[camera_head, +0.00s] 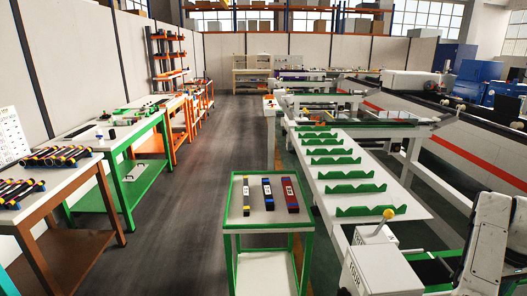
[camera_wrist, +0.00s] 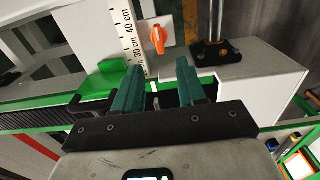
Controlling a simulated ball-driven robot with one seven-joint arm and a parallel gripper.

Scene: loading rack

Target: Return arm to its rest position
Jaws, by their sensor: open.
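My gripper (camera_wrist: 160,74) shows in the wrist view with two teal fingers standing apart. Nothing is between the fingers, so it is open and empty. The fingers point toward a light machine surface with a white ruler (camera_wrist: 134,35) marked 30 cm and 40 cm and an orange knob (camera_wrist: 158,38) beside it. A green bracket (camera_wrist: 97,82) is close to the left finger; I cannot tell whether they touch. I cannot make out the gripper in the head view.
Workbenches (camera_head: 75,150) line the left wall. The grey aisle floor (camera_head: 190,200) is clear. A black fixture (camera_wrist: 213,50) is near my right finger.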

